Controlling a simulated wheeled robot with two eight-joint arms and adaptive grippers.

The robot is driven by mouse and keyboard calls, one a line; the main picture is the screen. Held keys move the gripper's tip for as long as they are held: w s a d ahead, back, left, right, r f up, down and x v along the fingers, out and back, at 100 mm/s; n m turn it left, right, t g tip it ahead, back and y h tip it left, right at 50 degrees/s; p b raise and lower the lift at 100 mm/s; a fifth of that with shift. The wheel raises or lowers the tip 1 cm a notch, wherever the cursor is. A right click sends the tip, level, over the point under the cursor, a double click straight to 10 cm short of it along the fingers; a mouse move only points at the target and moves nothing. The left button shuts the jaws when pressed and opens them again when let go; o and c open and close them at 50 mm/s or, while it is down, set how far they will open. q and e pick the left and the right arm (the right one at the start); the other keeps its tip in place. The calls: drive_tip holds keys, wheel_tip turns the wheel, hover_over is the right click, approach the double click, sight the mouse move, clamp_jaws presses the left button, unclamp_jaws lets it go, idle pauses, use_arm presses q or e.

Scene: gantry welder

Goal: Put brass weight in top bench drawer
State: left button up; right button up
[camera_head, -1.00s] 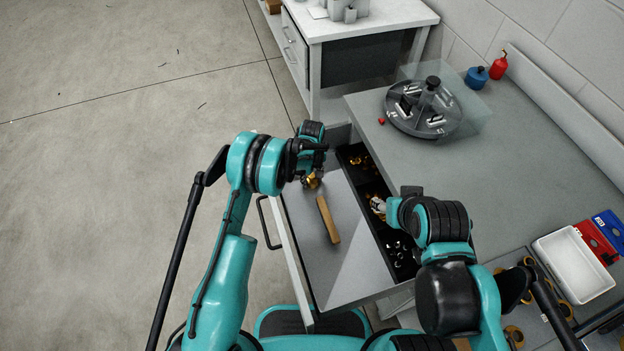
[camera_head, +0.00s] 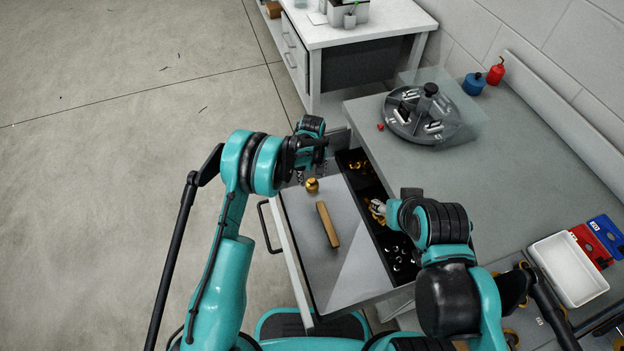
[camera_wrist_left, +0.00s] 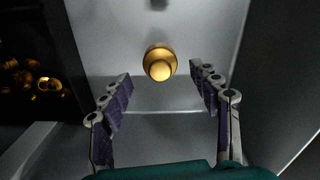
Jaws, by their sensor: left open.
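The brass weight (camera_head: 312,186) stands on the bare grey floor of the open top drawer (camera_head: 346,280), near its far end. In the left wrist view the brass weight (camera_wrist_left: 160,64) lies just beyond and between the fingertips, touching neither. My left gripper (camera_wrist_left: 158,83) is open and empty. In the head view my left gripper (camera_head: 304,172) is above the drawer's far end, beside the weight and partly hidden by its own wrist.
A wooden block (camera_head: 328,225) lies in the drawer. Black compartments (camera_head: 352,160) along the drawer's right hold brass and metal parts. A round rotary fixture (camera_head: 422,114) stands on the bench (camera_head: 505,180), with a white tray (camera_head: 568,270) at right.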

use_arm(q)
wheel_tip(320, 180, up, 7)
drive_tip(key=shift+f+p, duration=0.15)
drive_tip(key=shift+p, duration=0.75)
drive_tip(key=shift+r, duration=0.7)
wheel_tip(320, 180, up, 12)
drive_tip(key=m+t, duration=0.1)
drive_tip(key=t, duration=0.1)
hover_over(312, 180)
drive_tip(key=s+a, duration=0.3)
drive_tip(key=a, duration=0.2)
drive_tip(key=s+a+r+m+t, duration=0.1)
drive_tip(key=s+a+r, duration=0.3)
drive_tip(key=s+r, duration=0.3)
drive_tip(key=s+a+r+m+t, duration=0.2)
drive_tip(key=s+a, duration=0.2)
drive_tip(key=s, duration=0.5)
drive_tip(key=s+a+r+m+t, duration=0.1)
drive_tip(key=s+a+r+t, duration=0.1)
drive_tip(key=s, duration=0.7)
drive_tip(key=a+r, duration=0.1)
drive_tip(key=a, duration=0.1)
drive_tip(key=shift+s+a+r+m, duration=0.2)
drive_tip(key=shift+s+a+m, duration=0.15)
drive_tip(key=shift+a+m, duration=0.05)
